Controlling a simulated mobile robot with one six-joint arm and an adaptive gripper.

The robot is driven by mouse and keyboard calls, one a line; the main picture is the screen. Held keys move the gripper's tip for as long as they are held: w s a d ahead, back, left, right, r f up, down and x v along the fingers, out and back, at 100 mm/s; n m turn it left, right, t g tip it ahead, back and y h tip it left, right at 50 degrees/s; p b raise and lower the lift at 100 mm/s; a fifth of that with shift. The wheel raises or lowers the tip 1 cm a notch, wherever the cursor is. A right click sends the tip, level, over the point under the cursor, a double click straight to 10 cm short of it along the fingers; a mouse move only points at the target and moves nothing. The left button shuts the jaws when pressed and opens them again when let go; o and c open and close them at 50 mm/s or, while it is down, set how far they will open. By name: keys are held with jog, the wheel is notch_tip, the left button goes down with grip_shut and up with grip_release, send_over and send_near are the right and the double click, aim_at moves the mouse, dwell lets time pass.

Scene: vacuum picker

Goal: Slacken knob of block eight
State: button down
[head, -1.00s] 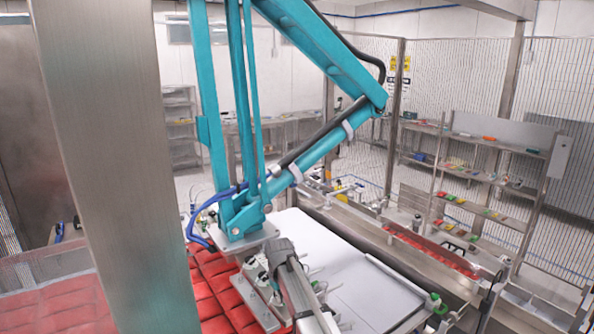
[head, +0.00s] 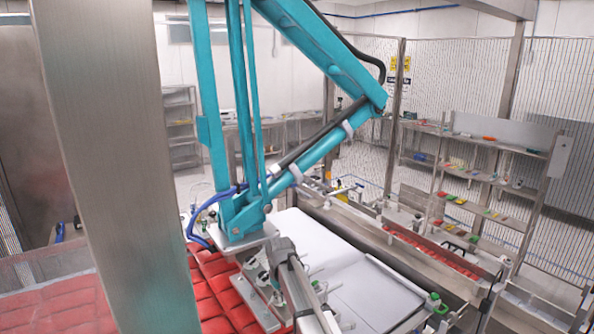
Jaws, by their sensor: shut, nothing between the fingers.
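The teal vacuum picker arm (head: 318,160) hangs over the red packs, with a grey plate (head: 252,243) at its lower end. Grey metal bars and small pale fittings (head: 256,268) lie below this plate. A block numbered eight and its knob cannot be made out, as any marking is too small to read. My gripper (head: 279,247) is at the far end of my grey arm, close beside the picker's head. Its fingers are too small and partly covered to see clearly. Nothing shows held in it, and I cannot tell whether it touches a fitting.
Red packs (head: 213,293) fill the area under the picker head. White flat panels (head: 375,290) lie to the right, with a green knob (head: 435,300) at their edge. A metal conveyor (head: 425,250) runs behind them. A steel post (head: 115,150) blocks the left view.

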jog(key=shift+w+d, duration=0.3)
jog(key=shift+d, duration=0.25)
jog(key=shift+w+d, duration=0.4)
jog(key=shift+w, duration=0.05)
dwell(0.7)
jog(key=shift+s+d, duration=0.2)
jog(key=shift+d, duration=0.15)
dwell(0.4)
notch_tip(320, 180, up, 6)
jog(key=p, duration=0.6)
jog(key=shift+s+a, duration=0.1)
dwell(0.3)
jog(key=shift+s+a+r+p, duration=0.25)
jog(key=shift+s+a, duration=0.15)
jog(key=shift+a, duration=0.25)
jog(key=shift+s+a+r+p, duration=0.25)
jog(key=shift+s+a, duration=0.1)
jog(key=shift+a, duration=0.25)
